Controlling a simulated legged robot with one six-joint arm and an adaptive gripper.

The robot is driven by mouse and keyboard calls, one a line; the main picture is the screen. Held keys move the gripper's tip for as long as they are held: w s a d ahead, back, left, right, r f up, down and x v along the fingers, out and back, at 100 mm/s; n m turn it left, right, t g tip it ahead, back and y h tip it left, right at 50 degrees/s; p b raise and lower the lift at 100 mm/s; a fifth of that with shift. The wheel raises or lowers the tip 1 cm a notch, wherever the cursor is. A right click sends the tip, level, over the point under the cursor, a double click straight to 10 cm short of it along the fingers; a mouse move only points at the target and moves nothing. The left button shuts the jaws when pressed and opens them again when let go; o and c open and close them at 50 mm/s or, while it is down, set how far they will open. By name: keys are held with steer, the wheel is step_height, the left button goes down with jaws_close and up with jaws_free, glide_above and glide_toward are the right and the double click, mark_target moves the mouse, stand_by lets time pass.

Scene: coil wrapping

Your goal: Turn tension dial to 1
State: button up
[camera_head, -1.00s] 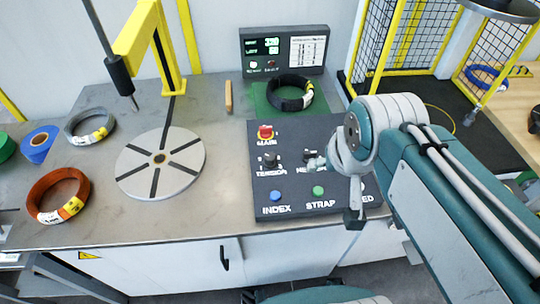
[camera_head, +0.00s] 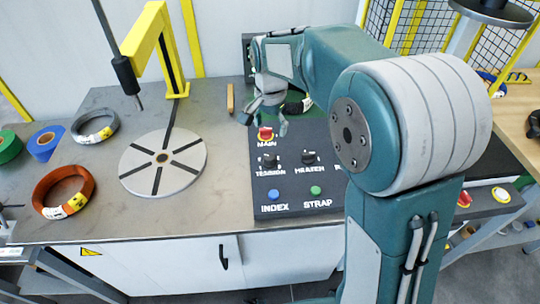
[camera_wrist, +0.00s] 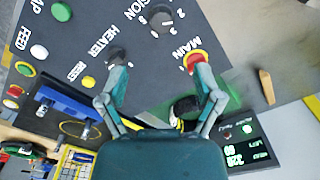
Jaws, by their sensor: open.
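The tension dial (camera_head: 268,160) is a dark round knob on the black control panel (camera_head: 290,190), below the red main switch (camera_head: 265,134). In the wrist view the tension dial (camera_wrist: 162,18) is at the top middle with a number ring; its setting is too small to read surely. My gripper (camera_head: 266,115) hangs over the panel's upper left, near the main switch. In the wrist view my gripper (camera_wrist: 155,66) is open and empty. Its right fingertip overlaps the main switch (camera_wrist: 194,60) and its left one the heater knob (camera_wrist: 117,54); contact cannot be told.
A display box (camera_wrist: 250,143) and a dark coil (camera_wrist: 186,108) are beside the panel. The blue index button (camera_head: 273,194) and green strap button (camera_head: 315,190) are at its front. A turntable (camera_head: 163,160) and an orange coil (camera_head: 64,192) are at left.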

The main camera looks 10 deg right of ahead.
mark_target(269, 156)
step_height(269, 156, down, 11)
steer(key=shift+w+a+f, duration=0.15)
stand_by(0.4)
steer(key=c, duration=1.2)
